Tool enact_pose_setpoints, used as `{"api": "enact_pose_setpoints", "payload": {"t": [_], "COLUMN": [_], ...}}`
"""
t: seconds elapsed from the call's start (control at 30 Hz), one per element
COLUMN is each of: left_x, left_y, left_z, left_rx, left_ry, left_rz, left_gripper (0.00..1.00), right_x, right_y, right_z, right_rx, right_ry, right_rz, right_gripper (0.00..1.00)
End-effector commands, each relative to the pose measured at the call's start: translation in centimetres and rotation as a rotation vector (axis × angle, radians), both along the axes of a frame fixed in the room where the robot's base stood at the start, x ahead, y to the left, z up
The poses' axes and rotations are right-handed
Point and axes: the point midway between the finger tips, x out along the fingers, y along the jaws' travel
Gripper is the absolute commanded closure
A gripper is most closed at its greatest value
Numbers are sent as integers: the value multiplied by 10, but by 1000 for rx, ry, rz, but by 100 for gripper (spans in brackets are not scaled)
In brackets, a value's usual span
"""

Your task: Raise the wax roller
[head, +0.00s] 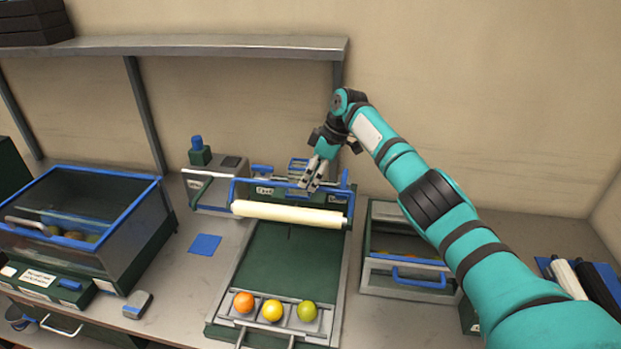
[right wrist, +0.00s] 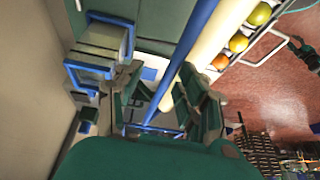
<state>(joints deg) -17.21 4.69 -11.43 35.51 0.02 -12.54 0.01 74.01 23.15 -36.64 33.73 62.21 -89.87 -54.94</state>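The wax roller (head: 290,214) is a cream cylinder lying level across the far end of a green sorting bed (head: 278,265). A blue bar (head: 270,184) runs behind and above it on a blue frame. My right gripper (head: 312,184) reaches down over the right part of this bar. In the right wrist view its fingers (right wrist: 163,103) are spread apart, with the blue bar (right wrist: 190,55) passing between or just beyond them. I cannot tell whether they touch it. The cream roller also shows there (right wrist: 218,35), beside the bar.
An orange (head: 244,302), a yellow fruit (head: 272,310) and a green fruit (head: 307,311) sit at the bed's near end. A clear-lidded blue-edged box (head: 150,215) stands left, a drawer tray (head: 408,296) right. A metal shelf (head: 200,46) hangs at upper left.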

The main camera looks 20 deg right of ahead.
Motion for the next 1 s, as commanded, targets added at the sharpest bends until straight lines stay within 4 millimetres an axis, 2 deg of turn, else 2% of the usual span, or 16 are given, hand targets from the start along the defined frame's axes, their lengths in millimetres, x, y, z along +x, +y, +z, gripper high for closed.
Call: {"api": "enact_pose_setpoints", "payload": {"t": [0.3,0.5,0.7,1.0], "left_x": [0,0,0,0], "left_y": [-1,-1,-2,-2], "left_z": [0,0,0,0], "left_rx": [-1,-2,-2,-2], "left_ry": [0,0,0,0], "left_rz": [0,0,0,0], "left_gripper": [64,64,64,64], "right_x": [-11,-17,-20,-20], "right_y": [-23,-34,-38,-38], "right_z": [63,93,103,104], "right_rx": [0,0,0,0], "right_ry": [-7,-5,-3,-3], "right_rz": [-2,-2,-2,-1], "right_gripper": [64,64,64,64]}}
